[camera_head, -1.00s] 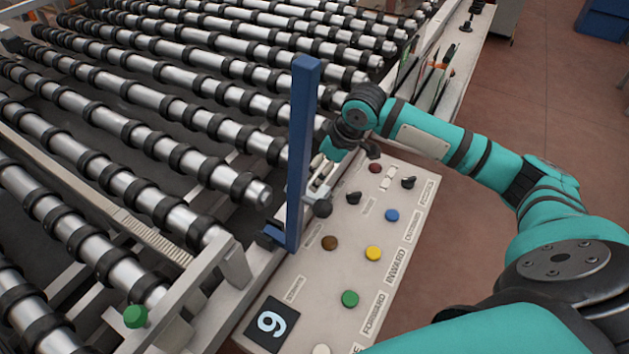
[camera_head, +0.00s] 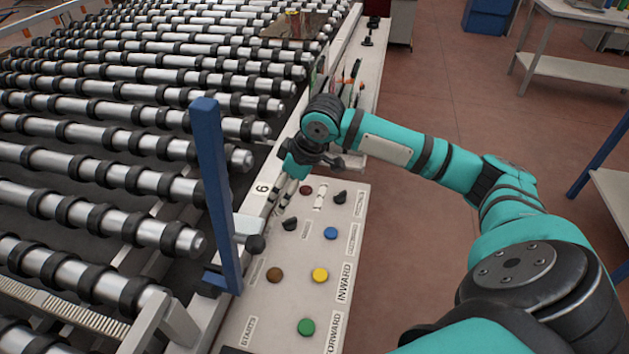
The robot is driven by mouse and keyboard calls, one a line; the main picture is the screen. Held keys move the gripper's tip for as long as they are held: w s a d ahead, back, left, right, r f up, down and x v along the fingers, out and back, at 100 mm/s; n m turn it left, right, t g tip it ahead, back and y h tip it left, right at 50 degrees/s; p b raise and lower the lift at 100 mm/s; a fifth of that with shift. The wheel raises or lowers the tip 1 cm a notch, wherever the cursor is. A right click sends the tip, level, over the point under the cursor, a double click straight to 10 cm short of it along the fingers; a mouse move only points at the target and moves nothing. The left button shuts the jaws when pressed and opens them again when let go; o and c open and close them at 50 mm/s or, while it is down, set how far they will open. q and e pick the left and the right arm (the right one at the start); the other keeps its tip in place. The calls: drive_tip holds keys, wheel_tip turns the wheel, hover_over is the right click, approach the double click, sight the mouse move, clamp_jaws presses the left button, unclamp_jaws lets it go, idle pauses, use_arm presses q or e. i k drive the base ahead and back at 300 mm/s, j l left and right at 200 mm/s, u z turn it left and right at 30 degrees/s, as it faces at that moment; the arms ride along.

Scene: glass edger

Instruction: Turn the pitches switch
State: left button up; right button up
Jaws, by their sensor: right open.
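The control panel (camera_head: 262,318) is a pale, sloping box beside the rollers. It carries two black rotary knobs: one at its upper right (camera_head: 340,197) and one nearer its left edge (camera_head: 290,223). The small label beside the upper right knob is too small to read for certain. My right gripper (camera_head: 281,196) is open and empty at the panel's far left edge, pointing down, just beyond the left knob. I cannot tell whether its fingers touch the panel. My left gripper is out of view.
Red, blue, brown, yellow (camera_head: 320,274) and green buttons share the panel. A blue upright post (camera_head: 217,195) with a black ball knob (camera_head: 256,244) stands at the panel's left. Rollers (camera_head: 120,178) fill the left. Open floor lies to the right, with a table (camera_head: 585,75) beyond.

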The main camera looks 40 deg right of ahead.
sight(339, 198)
drive_tip(key=z, duration=1.05)
